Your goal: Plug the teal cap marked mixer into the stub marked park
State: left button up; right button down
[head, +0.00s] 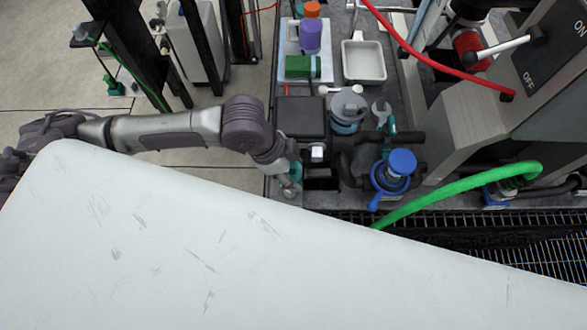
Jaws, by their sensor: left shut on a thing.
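My left gripper (291,187) reaches in from the left and is at the left edge of the dark bench, beside a dark square opening. It is shut on a small teal thing (295,171), which seems to be the teal cap; fingers hide most of it and its marking cannot be read. I cannot make out which stub is marked park; no stub label is legible. A blue-capped fitting (400,163) with a blue lever stands to the right of the gripper. My right gripper is not in view.
A grey lidded jar (348,106), a black box (301,118), a white tray (363,62), a purple bottle (311,36) and a green block (302,67) crowd the bench. A green hose (455,187) and a red hose (425,57) cross the right. A pale surface hides the foreground.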

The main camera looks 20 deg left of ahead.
pick_arm(q)
jog(key=shift+f+b, duration=0.3)
jog(key=shift+f, duration=0.4)
jog(key=shift+f+b, duration=0.45)
jog(key=shift+b, duration=0.4)
jog(key=shift+f+b, duration=0.75)
jog(key=shift+f, duration=0.8)
jog(key=shift+f+b, duration=0.5)
jog(key=shift+f, duration=1.65)
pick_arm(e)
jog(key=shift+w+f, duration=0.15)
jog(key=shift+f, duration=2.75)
pick_arm(q)
jog(key=o, duration=1.3)
